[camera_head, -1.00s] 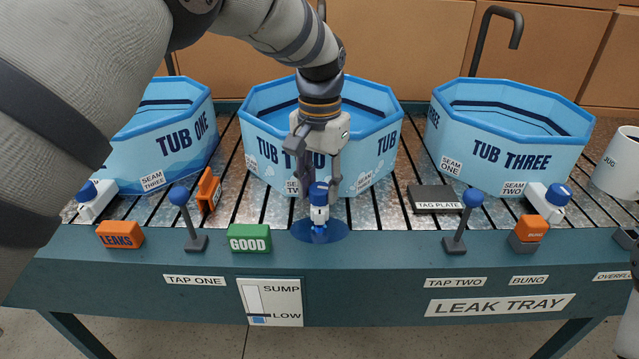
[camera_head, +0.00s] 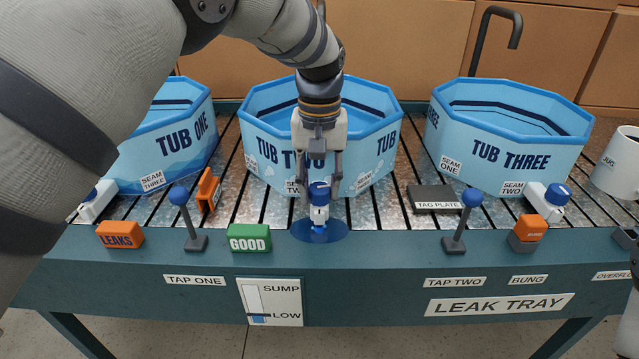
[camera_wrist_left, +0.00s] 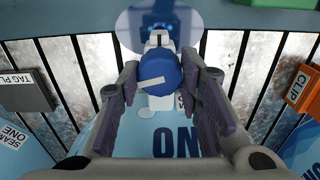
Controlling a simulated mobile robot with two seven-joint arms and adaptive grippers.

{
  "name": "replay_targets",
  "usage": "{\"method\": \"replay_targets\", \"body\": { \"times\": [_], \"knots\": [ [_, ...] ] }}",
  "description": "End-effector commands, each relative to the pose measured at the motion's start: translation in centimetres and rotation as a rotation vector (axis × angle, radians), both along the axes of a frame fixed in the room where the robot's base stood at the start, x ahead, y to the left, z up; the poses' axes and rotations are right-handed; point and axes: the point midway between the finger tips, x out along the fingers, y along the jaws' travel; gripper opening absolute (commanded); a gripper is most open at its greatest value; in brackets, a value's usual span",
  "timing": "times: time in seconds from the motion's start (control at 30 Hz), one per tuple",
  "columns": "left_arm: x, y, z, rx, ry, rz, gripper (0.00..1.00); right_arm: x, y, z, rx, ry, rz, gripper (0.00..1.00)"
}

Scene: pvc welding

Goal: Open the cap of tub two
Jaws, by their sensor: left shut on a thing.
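Tub two (camera_head: 262,150) is a light blue octagonal tub in the middle of the leak tray in the head view. Its round blue cap (camera_head: 319,191) sits upright on a white fitting (camera_head: 319,214) at the tub's front, above a blue disc. My left gripper (camera_head: 320,196) points down, with one finger on each side of the cap, and is shut on it. In the left wrist view the cap (camera_wrist_left: 160,72) shows a white line and lies between the fingers. I cannot tell whether the cap has loosened.
Tub one (camera_head: 185,140) and tub three (camera_head: 515,140) stand on either side. Blue-knobbed tap levers (camera_head: 180,197) and (camera_head: 472,199) stand along the front. A green GOOD block (camera_head: 249,238), orange LEAKS block (camera_head: 120,235), orange clip (camera_head: 209,190) and dark tag plate (camera_head: 435,198) lie nearby.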

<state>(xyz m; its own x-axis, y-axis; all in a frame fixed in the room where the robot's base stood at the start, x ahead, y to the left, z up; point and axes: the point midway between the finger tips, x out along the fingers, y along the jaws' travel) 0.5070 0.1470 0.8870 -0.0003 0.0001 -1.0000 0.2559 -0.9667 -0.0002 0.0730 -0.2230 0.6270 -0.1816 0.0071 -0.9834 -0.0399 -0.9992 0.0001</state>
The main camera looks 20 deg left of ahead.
Motion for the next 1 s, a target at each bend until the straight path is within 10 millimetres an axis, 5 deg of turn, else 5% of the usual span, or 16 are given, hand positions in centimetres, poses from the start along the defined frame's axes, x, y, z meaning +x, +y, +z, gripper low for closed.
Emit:
{"method": "replay_targets", "body": {
  "times": [0.3,0.33,0.43,0.77,1.0],
  "knots": [
    [0.0,0.0,0.0,0.000,0.001,0.000,0.05,0.0,0.0,0.0,0.000,0.000,0.000,0.00],
    [0.0,0.0,0.0,0.000,0.001,0.000,0.35,0.0,0.0,0.0,0.000,0.000,0.000,0.00],
    [0.0,0.0,0.0,0.000,0.001,0.000,0.53,0.0,0.0,0.0,0.000,0.000,0.000,0.00],
    [0.1,0.0,0.6,0.000,-0.002,0.000,0.53,0.0,0.0,0.0,0.000,0.000,0.000,0.00],
    [0.1,0.0,6.5,0.000,-0.006,-0.001,0.53,0.0,0.0,0.0,0.000,0.000,0.000,0.00]
  ]
}}
